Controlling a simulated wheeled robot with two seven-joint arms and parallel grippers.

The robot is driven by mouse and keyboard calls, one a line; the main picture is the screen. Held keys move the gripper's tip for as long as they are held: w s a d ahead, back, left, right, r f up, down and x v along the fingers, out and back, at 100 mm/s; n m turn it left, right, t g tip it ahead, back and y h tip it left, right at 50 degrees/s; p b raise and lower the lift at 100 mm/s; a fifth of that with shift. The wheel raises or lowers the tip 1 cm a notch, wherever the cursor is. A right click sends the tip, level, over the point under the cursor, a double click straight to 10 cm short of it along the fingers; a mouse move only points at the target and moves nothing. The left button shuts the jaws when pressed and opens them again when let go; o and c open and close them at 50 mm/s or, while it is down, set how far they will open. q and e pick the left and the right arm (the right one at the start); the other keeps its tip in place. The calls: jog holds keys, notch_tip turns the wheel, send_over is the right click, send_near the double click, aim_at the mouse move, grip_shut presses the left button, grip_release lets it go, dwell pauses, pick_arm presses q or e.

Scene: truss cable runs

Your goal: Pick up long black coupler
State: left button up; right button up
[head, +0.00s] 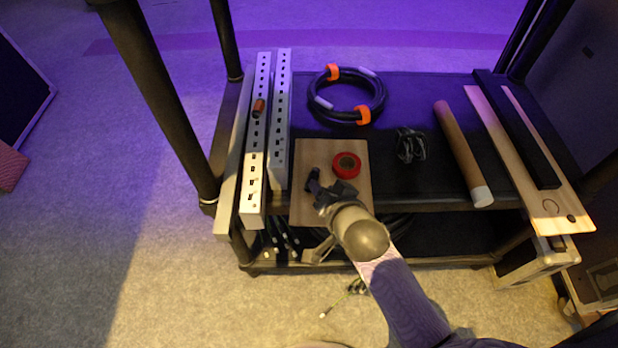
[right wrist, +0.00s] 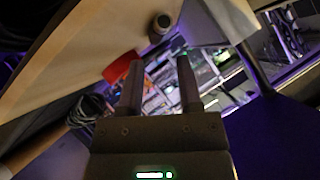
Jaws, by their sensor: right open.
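A dark cylinder with a paler end, which looks like the long black coupler (right wrist: 160,27), shows in the right wrist view on the pale wooden board (right wrist: 80,50), beyond my fingertips. In the head view a small dark shape (head: 313,179) at my gripper's tip may be the coupler or part of a finger; I cannot tell. My left gripper is not in view.
A red tape roll (head: 346,165) lies on the board close to my gripper. Perforated metal rails (head: 253,170) stand left of it. A coiled cable (head: 322,104), a small black cable bundle (head: 410,145) and a cardboard tube (head: 460,150) lie on the shelf. Black posts (head: 165,100) rise at the cart's corners.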

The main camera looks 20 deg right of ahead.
jog(key=w+f+b, duration=0.2)
jog(key=w+f, duration=0.1)
jog(key=shift+a+b, duration=0.2)
jog(key=shift+b, duration=0.2)
jog(key=shift+w, duration=0.25)
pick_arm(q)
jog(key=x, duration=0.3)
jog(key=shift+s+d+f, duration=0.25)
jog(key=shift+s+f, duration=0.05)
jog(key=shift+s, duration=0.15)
pick_arm(e)
jog(key=shift+r, duration=0.15)
